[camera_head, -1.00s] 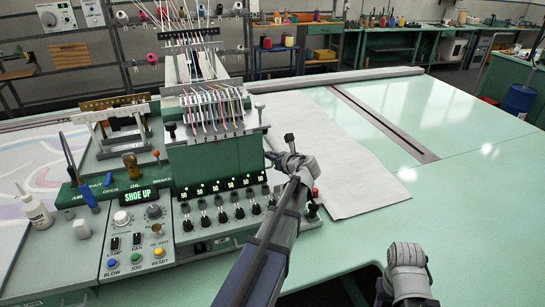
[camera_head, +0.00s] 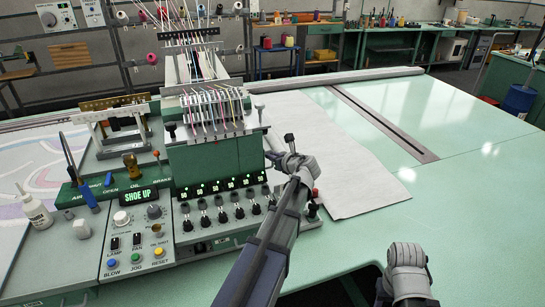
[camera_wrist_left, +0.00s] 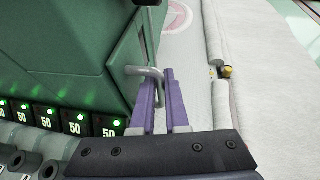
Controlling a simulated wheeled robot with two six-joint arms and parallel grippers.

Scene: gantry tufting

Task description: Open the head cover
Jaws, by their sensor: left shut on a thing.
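The green tufting head (camera_head: 215,155) stands at the left of the table, with its dark green head cover (camera_head: 205,165) on the front above a row of lit "50" displays. In the left wrist view the green housing (camera_wrist_left: 60,50) fills the left side. A grey bent handle (camera_wrist_left: 142,71) sticks out from its edge. My left gripper (camera_wrist_left: 165,85), with purple fingers, is shut on this handle. In the head view my left wrist is at the right side of the head, and its fingertips are hard to make out. Only part of my right arm shows at lower right; its gripper is out of sight.
A control panel (camera_head: 138,235) with buttons and a "SHOE UP" display sits left of the head. An oil bottle (camera_head: 38,210) stands farther left. Grey cloth (camera_head: 345,175) lies right of the head. The green table (camera_head: 450,200) is clear farther right.

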